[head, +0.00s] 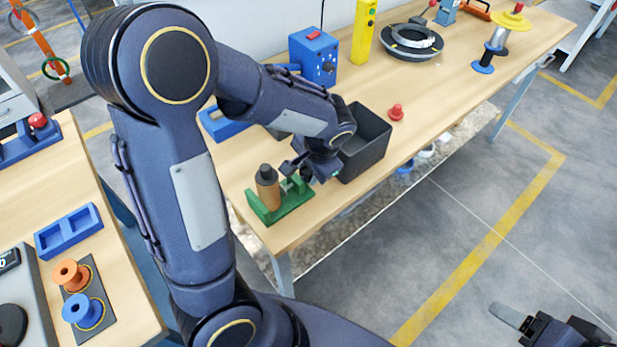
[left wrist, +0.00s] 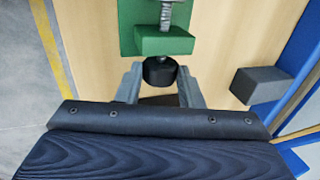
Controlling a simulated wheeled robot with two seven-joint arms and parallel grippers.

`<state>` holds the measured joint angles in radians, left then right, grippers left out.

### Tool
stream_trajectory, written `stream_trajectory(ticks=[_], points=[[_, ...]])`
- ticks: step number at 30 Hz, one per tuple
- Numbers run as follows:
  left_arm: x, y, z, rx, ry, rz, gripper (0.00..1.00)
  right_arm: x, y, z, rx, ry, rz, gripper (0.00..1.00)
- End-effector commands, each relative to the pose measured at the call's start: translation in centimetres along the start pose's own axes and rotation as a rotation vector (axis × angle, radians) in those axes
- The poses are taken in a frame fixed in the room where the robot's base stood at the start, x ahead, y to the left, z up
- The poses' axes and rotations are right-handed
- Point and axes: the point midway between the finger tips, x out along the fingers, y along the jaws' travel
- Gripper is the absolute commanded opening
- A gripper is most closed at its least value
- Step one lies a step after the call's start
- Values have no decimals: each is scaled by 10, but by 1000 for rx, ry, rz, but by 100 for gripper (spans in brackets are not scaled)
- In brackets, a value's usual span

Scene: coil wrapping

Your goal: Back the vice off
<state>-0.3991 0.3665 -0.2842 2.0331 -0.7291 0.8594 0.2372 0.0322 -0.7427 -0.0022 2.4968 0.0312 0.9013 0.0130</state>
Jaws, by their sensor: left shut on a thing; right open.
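The green vice (head: 282,205) stands near the front corner of the long table, with a brown cylinder (head: 267,192) with a dark top upright in it. In the left wrist view, the green vice (left wrist: 163,42) shows its threaded screw (left wrist: 167,14) and a black knob (left wrist: 160,71) at the screw's end. My left gripper (head: 293,170) is at the vice's right side. Its two fingers (left wrist: 160,84) are shut on the black knob, one on each side. My right gripper (head: 517,322) is open and empty over the floor at bottom right, partly cut off by the frame.
A dark open bin (head: 366,150) stands close behind my left gripper. A red knob-like piece (head: 397,113), a blue box (head: 314,58) and a black ring (head: 411,42) are further back. A grey block (left wrist: 262,85) lies right of my left fingers. My left arm hides part of the table.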

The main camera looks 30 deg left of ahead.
Motion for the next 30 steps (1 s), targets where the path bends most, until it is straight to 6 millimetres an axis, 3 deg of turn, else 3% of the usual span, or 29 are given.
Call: stream_trajectory(ticks=[5, 14, 23, 24, 26, 30], points=[[2, 0, 2, 0, -7, -5, 19, 1, 1, 0, 0, 1, 0, 67], [9, 9, 1, 5, -4, -264, 19, 43, 20, 22, 0, 0, 0, 67], [2, 7, 2, -2, -8, -319, 19, 44, 20, 22, 0, 1, 0, 67], [2, 7, 2, -2, -8, -319, 36, 44, 20, 22, 0, 1, 0, 67], [2, 7, 2, -1, -8, -319, 44, 44, 20, 22, 0, 1, 0, 67], [2, 8, 1, -1, -6, -318, 45, 44, 20, 22, 0, 1, 0, 67]])
